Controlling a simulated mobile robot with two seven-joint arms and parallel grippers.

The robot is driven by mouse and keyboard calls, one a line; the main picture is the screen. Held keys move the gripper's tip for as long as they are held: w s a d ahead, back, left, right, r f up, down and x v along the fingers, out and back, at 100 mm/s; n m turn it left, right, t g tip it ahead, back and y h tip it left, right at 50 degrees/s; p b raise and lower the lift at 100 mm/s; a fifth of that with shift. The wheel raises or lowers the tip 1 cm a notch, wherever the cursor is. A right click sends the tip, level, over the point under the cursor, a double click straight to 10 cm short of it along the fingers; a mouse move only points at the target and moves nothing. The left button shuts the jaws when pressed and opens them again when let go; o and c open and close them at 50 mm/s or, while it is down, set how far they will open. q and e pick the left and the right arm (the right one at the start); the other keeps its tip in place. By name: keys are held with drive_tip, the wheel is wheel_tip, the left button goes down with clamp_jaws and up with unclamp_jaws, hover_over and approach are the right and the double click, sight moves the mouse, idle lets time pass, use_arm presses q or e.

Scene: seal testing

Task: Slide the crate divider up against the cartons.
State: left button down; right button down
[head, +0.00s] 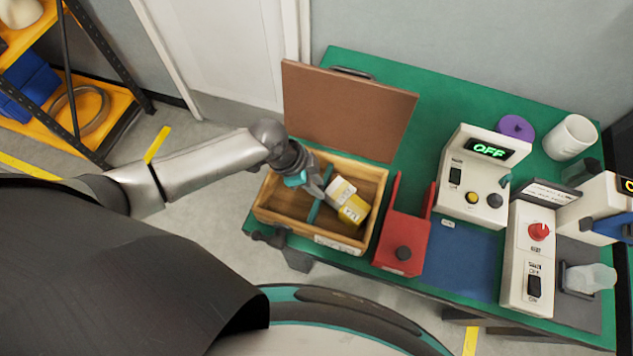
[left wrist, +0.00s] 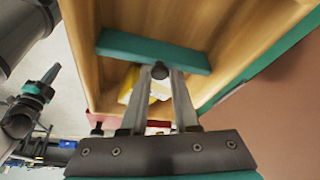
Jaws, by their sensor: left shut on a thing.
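The wooden crate (head: 262,212) stands open near the left end of the green bench. The teal crate divider (head: 314,211) stands across its inside. A white carton (head: 341,190) and a yellow carton (head: 353,210) are in the crate to the right of the divider. A narrow gap shows between divider and cartons at the near end; the arm hides part of the far end. My left gripper (head: 317,187) reaches in from the left, shut on the divider's dark knob. In the left wrist view the fingers (left wrist: 158,100) close on that knob, with the divider (left wrist: 150,50) beyond. My right gripper is not visible.
A brown lid panel (head: 350,110) stands behind the crate. A red stand (head: 402,245) is close to the crate's right side. A white unit reading OFF (head: 478,185) and a switch box (head: 530,255) are farther right. The crate's left compartment looks empty.

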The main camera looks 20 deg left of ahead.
use_arm(q)
drive_tip(key=shift+s+d+r+p, duration=0.1)
drive_tip(key=shift+d+p, duration=0.2)
drive_tip(key=shift+d, duration=0.15)
drive_tip(key=c, duration=0.7)
unclamp_jaws()
drive_tip(key=shift+a+r, duration=0.35)
drive_tip(key=shift+r, duration=0.15)
drive_tip(key=p+v, duration=0.1)
drive_tip(key=v, duration=1.3)
drive_tip(key=shift+s, duration=0.1)
